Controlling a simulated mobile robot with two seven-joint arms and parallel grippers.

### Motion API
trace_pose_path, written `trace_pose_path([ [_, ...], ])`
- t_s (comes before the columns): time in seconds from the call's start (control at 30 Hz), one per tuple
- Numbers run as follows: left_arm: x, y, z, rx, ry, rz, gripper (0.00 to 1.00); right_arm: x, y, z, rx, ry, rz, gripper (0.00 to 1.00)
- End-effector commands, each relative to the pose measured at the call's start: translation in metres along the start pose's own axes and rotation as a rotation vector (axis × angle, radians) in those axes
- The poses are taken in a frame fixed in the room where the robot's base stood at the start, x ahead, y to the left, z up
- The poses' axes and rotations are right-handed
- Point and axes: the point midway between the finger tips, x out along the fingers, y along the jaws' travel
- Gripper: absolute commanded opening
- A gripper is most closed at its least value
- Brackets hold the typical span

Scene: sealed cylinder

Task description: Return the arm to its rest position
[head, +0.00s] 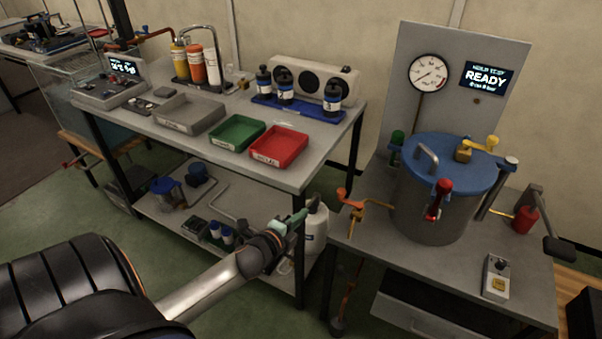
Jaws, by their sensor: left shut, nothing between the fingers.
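My left arm comes in from the lower left. Its gripper (313,207) is shut and empty, in the gap between the two tables, in front of the lower right end of the left table. It appears apart from the tables, though its distance is hard to judge. A grey metal cylinder (430,208) with a blue lid (452,160) stands upright on the right table, to the right of the gripper. The lid carries a silver handle, a brass block and a yellow lever. My right gripper is not in view.
The left table (170,122) holds grey, green (236,132) and red (279,146) trays and several bottles. The right table (375,240) also holds a gauge panel (455,75) reading READY, a control box (496,277), and an orange valve (350,205) at its left edge, near my gripper.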

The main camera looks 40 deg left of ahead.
Motion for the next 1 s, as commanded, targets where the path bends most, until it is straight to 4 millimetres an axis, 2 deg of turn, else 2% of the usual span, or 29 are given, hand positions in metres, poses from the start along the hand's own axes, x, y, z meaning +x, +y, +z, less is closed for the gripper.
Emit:
trace_pose_path([
  [0.3,-0.004,0.001,0.000,-0.003,0.001,0.002,0.00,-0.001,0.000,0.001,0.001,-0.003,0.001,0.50],
  [0.37,-0.008,0.004,-0.004,-0.031,0.006,0.014,0.00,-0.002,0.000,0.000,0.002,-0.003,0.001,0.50],
  [0.43,-0.018,0.017,-0.016,-0.120,0.020,0.053,0.00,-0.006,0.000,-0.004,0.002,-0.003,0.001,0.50],
  [0.57,-0.059,0.056,-0.060,-0.446,0.045,0.194,0.00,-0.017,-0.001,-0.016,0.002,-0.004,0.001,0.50],
  [0.7,-0.118,0.095,-0.115,-0.871,0.027,0.383,0.00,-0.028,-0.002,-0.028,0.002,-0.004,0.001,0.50],
  [0.83,-0.164,0.114,-0.156,-1.180,-0.021,0.522,0.00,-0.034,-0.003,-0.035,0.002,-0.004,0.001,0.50],
  [0.9,-0.179,0.119,-0.170,-1.290,-0.046,0.571,0.00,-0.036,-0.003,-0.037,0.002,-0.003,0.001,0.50],
  [1.0,-0.191,0.123,-0.181,-1.374,-0.066,0.607,0.00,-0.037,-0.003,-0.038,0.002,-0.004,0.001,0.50],
])
